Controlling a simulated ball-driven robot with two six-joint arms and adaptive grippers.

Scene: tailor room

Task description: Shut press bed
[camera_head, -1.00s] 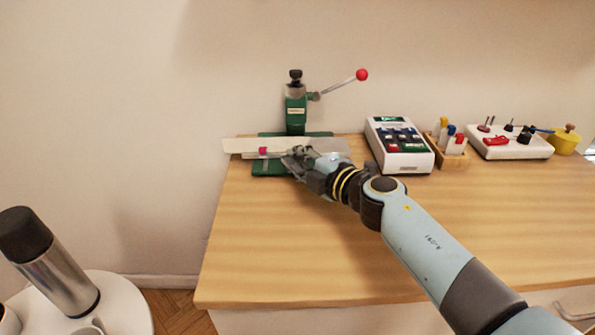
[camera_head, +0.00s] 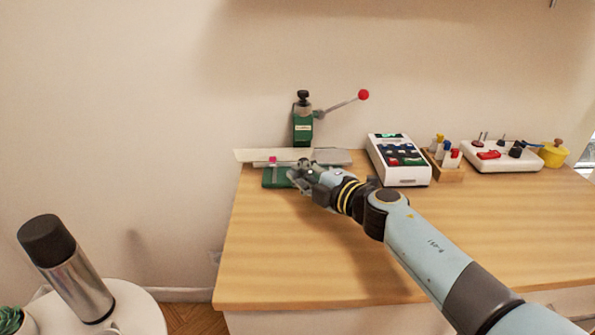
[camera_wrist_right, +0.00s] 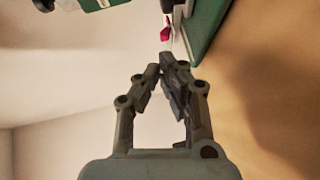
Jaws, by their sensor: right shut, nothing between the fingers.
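The press (camera_head: 303,128) stands at the left back of the wooden table, with a green column, a black top knob and a raised lever ending in a red ball. Its pale flat bed (camera_head: 247,155) lies across the foot of the column, over a green base (camera_head: 276,181). A small pink knob (camera_head: 272,160) is at the bed's front; it also shows in the right wrist view (camera_wrist_right: 166,35). My right gripper (camera_head: 300,172) is shut and empty at the bed's front, just right of the knob. Contact is unclear. My left gripper is out of view.
A white button device (camera_head: 400,172), a wooden holder with small bottles (camera_head: 446,165), a white tool tray (camera_head: 500,162) and a yellow pot (camera_head: 554,154) line the back right. The table front is clear. A steel flask (camera_head: 70,275) stands on a white round surface at lower left.

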